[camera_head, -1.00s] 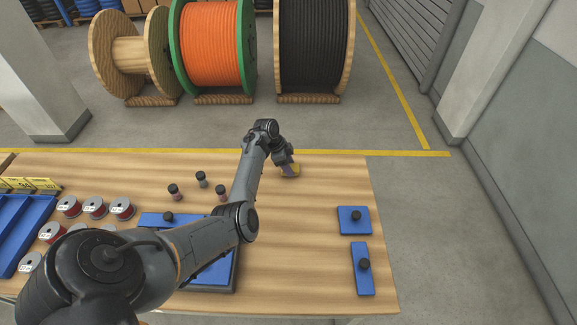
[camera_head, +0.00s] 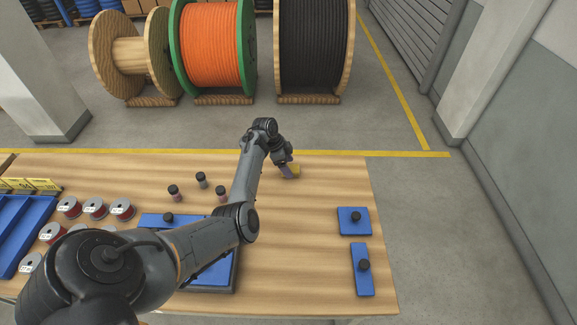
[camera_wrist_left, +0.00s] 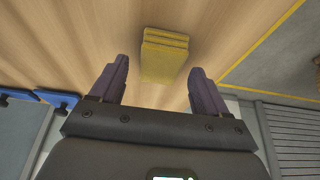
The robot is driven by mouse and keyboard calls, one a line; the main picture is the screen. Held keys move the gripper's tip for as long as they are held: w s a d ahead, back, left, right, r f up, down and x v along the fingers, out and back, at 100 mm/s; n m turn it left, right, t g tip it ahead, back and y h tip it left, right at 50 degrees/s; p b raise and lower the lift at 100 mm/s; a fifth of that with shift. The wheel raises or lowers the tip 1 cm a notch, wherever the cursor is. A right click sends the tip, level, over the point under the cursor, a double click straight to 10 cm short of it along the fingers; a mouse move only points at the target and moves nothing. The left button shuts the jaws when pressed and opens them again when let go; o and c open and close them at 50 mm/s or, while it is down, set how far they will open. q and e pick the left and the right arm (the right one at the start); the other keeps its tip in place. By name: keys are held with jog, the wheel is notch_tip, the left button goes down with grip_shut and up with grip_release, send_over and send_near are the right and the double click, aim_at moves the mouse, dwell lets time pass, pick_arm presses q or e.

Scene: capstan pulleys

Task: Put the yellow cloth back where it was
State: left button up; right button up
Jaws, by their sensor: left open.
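The folded yellow cloth (camera_head: 295,169) lies on the wooden table near its far edge. In the left wrist view the cloth (camera_wrist_left: 165,54) shows as a small layered stack on the wood, centred between and beyond my fingertips. My left gripper (camera_head: 287,172) is right at the cloth in the head view and partly hides it. In the left wrist view its two purple fingers (camera_wrist_left: 159,76) are spread apart, one on each side of the cloth's near end, with gaps between. I cannot tell how high they are above the table. My right gripper is not in view.
Blue plates with black knobs (camera_head: 354,221) lie at the table's right side. Small dark-capped pegs (camera_head: 202,180) stand left of my arm. Red wire spools (camera_head: 122,209) and a blue tray (camera_head: 22,225) are at the left. The wood between cloth and right plates is clear.

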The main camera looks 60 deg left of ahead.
pick_arm(q)
jog(key=s+a+r+n+g+y+p, duration=0.2)
jog(key=s+r+y, duration=0.1)
jog(key=s+r, duration=0.5)
jog(key=s+d+f+y, duration=0.1)
jog(key=s+d, duration=0.1)
jog(key=d, duration=0.5)
jog(key=s+d+f, duration=0.1)
jog(key=d, duration=0.7)
jog(key=s+d+f+y, duration=0.1)
jog(key=s+d+f, duration=0.1)
jog(key=d, duration=0.6)
jog(key=shift+s+d+n+t+y, duration=0.15)
jog(key=shift+s+n+t+y, duration=0.15)
jog(key=shift+n+t, duration=0.1)
jog(key=shift+n+h, duration=0.3)
jog(key=shift+h, duration=0.5)
jog(key=s+d, duration=0.1)
jog(key=d, duration=0.2)
jog(key=s+d, duration=0.2)
jog(key=d, duration=0.2)
jog(key=s+d, duration=0.2)
jog(key=d, duration=0.1)
jog(key=shift+s+d, duration=0.15)
jog(key=shift+d, duration=0.05)
jog(key=s+d+r+n+h, duration=0.1)
jog(key=s+d, duration=0.4)
jog(key=d, duration=0.3)
jog(key=shift+r+t+h, duration=0.4)
